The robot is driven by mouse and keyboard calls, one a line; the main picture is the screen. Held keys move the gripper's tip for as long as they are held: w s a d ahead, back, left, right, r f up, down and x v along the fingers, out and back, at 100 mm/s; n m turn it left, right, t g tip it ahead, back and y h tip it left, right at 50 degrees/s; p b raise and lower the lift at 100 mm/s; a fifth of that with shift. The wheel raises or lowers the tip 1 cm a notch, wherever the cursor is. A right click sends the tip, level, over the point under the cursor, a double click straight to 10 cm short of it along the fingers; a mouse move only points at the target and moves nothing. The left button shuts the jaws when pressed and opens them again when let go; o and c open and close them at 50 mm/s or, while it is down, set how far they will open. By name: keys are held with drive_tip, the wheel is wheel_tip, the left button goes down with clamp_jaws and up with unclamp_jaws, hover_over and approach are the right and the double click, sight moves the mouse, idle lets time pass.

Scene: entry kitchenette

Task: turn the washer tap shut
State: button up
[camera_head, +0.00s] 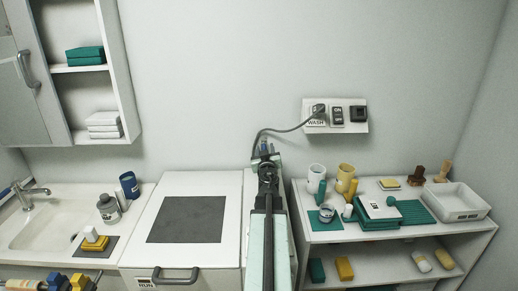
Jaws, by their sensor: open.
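My arm reaches up the middle of the view toward the back wall, with my gripper (265,158) at its far end, open. A small blue piece (264,145), which looks like the washer tap, shows just beyond the jaws, low against the wall. The gripper hides most of it, so I cannot tell whether the jaws are around it or touching it, or how its handle is turned. The white washer (228,255), with a dark mat (187,219) on top, stands left of my arm.
A cable runs from the wall socket panel (361,116) down behind my gripper. A shelf unit (390,241) with cups, cloths and a white tray (457,202) stands close on the right. A sink (34,230) and a dark blue cup (129,184) are on the left.

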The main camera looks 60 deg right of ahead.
drive_tip(key=shift+w+d, duration=0.3)
drive_tip(key=shift+d, duration=0.15)
drive_tip(key=shift+w+a, duration=0.1)
drive_tip(key=shift+w, duration=0.05)
drive_tip(key=shift+c, duration=0.5)
clamp_jaws()
drive_tip(key=shift+w+a, duration=0.1)
idle(0.3)
